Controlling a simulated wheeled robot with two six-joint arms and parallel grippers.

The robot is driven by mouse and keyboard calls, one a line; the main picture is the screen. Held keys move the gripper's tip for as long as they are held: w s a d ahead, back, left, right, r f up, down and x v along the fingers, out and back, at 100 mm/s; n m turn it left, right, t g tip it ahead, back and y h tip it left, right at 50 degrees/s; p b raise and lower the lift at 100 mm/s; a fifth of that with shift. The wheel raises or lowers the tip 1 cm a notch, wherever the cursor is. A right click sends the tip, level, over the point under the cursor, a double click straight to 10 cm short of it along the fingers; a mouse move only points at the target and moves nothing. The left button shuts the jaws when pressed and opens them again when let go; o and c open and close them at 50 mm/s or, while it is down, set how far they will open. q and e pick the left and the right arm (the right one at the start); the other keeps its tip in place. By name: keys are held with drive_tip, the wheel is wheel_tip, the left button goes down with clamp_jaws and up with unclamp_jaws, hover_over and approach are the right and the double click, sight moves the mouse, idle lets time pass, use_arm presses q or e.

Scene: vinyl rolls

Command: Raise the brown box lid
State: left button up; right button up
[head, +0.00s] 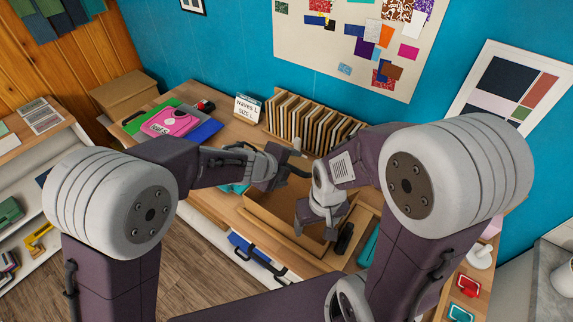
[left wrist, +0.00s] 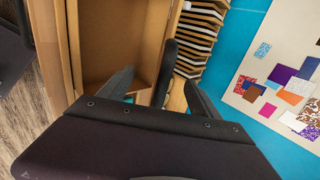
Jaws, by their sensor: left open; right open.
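The brown box (head: 262,222) sits on the wooden table, its hollow inside facing up. Its inside also shows in the left wrist view (left wrist: 108,45). I cannot clearly tell the lid from the box walls, as my arms cover the box's far and right parts. My left gripper (head: 300,162) is open above the box's far side. In the left wrist view its fingers (left wrist: 158,92) are spread, with a dark bar (left wrist: 168,62) between them along the box edge; contact cannot be told. My right gripper (head: 314,226) is open, pointing down over the box's right part.
A row of upright brown sleeves (head: 305,122) stands behind the box. A black object (head: 345,238) is right of the box. Shelves (head: 35,165) stand at far left.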

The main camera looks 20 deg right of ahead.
use_arm(q)
drive_tip(key=p+v, duration=0.4)
drive_tip(key=v, duration=0.5)
idle(0.3)
